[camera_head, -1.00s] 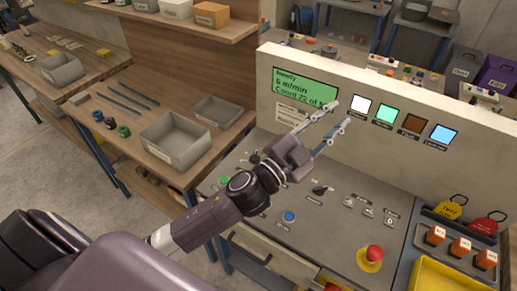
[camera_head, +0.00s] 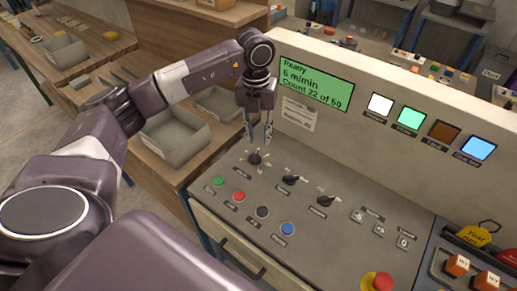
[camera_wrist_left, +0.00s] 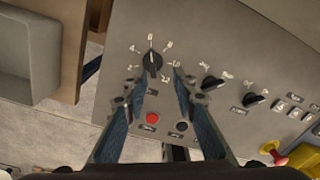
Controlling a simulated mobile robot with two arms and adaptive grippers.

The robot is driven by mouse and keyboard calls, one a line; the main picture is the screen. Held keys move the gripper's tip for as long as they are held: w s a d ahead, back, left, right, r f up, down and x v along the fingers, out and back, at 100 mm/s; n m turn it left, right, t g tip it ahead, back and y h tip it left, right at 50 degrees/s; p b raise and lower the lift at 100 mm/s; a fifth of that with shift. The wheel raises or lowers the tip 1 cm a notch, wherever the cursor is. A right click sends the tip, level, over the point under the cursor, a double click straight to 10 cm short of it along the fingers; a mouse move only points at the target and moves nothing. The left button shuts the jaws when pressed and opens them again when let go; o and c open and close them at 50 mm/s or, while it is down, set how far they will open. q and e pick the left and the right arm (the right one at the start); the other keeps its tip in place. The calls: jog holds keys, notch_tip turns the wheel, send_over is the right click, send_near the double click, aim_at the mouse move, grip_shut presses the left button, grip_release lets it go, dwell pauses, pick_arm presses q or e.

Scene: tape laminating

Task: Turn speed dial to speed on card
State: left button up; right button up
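The speed dial (camera_head: 255,158), a black knob with marks around it, is at the upper left of the grey control panel. It also shows in the left wrist view (camera_wrist_left: 152,62). My left gripper (camera_head: 260,139) points down just above it. In the left wrist view its fingers (camera_wrist_left: 159,80) are apart, empty, with the dial seen between and slightly beyond the tips. The green display (camera_head: 316,85) reads Ready, 6 m/min, Count 22 of 50. A small card (camera_head: 299,114) is below the display; its print is too small to read. My right gripper is not in view.
Two more black knobs (camera_head: 291,180) (camera_head: 326,201) sit right of the dial. Green, red, black and blue (camera_head: 288,229) buttons line the panel's front. A red emergency button (camera_head: 379,282) is at lower right. A grey bin (camera_head: 175,142) stands left.

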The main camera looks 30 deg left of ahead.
aim_at(255, 154)
pick_arm(q)
jog(key=shift+s+a, duration=0.1)
jog(key=shift+a, duration=0.5)
notch_tip(255, 154, down, 6)
jog(key=shift+f+p, duration=0.1)
jog(key=shift+p, duration=1)
jog(key=shift+f, duration=0.65)
grip_shut()
